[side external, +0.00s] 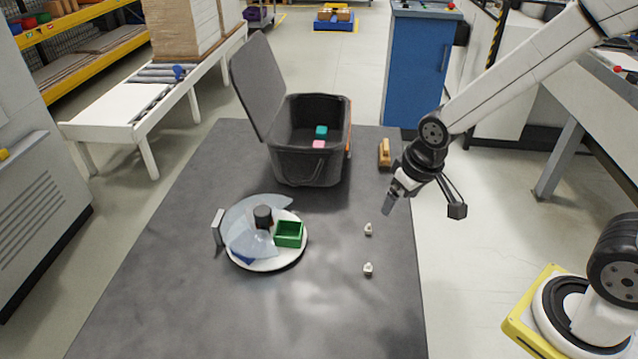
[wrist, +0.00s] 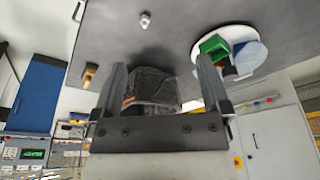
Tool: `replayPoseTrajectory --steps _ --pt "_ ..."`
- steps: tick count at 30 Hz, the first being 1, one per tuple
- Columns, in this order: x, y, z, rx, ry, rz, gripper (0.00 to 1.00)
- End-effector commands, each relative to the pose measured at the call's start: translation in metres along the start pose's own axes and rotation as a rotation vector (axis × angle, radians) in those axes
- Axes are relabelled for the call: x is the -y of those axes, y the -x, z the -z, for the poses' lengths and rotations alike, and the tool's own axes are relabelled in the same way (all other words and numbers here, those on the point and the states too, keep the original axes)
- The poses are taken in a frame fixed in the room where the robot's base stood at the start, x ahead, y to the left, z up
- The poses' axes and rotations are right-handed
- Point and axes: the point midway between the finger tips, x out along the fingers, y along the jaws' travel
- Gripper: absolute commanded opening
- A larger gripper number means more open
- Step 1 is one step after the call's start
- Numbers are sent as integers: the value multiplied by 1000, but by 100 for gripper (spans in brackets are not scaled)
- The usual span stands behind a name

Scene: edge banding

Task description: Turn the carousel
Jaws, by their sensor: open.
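The carousel (side external: 284,262) is a round white turntable on the dark table. A clear cover with a dark knob (side external: 263,213) lies over part of it, and an upright grey plate (side external: 218,228) stands at its left edge. A green open box (side external: 289,234) sits uncovered on its right side, and something blue (side external: 243,256) shows under the cover. The carousel also shows at upper right in the wrist view (wrist: 246,68). My gripper (side external: 388,209) is in the air above the table's right side, right of the carousel and apart from it. Its fingers (wrist: 160,82) are spread and empty.
A dark bin (side external: 308,166) with its lid open stands behind the carousel, holding a teal block (side external: 321,131) and a pink block (side external: 319,144). A wooden-handled tool (side external: 384,153) lies near the right edge. Two small white pieces (side external: 368,229) (side external: 368,269) stand right of the carousel. The front table is clear.

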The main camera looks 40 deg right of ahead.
Motion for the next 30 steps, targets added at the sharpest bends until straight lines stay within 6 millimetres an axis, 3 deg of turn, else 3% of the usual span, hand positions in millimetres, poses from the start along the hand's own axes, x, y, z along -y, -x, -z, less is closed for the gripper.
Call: replayPoseTrajectory --steps 9,18,24,30 --pt "50 -29 88 -42 10 -3 96" --pt "112 -64 153 -91 7 -3 96" --pt "150 -84 181 -123 2 0 96" --pt "169 -93 191 -138 -3 2 96"
